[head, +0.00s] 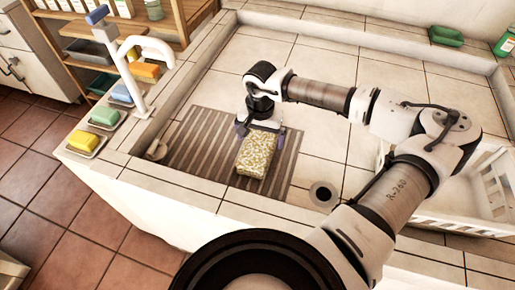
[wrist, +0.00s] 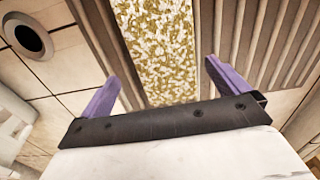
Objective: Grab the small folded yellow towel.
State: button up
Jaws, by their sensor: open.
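The folded towel (head: 257,155), patterned in yellow and white, lies on a brown striped mat (head: 201,140) in the tiled basin. My gripper (head: 260,131) is at the towel's far end in the head view, pointing down. In the wrist view the towel (wrist: 168,50) runs away from the gripper between its two purple fingers (wrist: 163,80). The fingers are apart, one on each side of the towel, with a gap on both sides. How high the fingertips are above the mat cannot be told.
A round drain (head: 323,194) lies right of the mat. A white crate (head: 490,185) stands at the right. Sponges on dishes, including a green one (head: 105,114), line the left ledge beside a white tap (head: 135,75).

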aim_at(257, 147)
jog(key=f, duration=0.1)
jog(key=f+p, duration=0.1)
jog(key=f, duration=0.1)
jog(key=f+p, duration=0.1)
jog(key=shift+s+a+f, duration=0.15)
jog(key=shift+s+a, duration=0.15)
jog(key=shift+a, duration=0.1)
jog(key=shift+f+p, duration=0.3)
jog(key=shift+f, duration=0.3)
jog(key=c, duration=1.2)
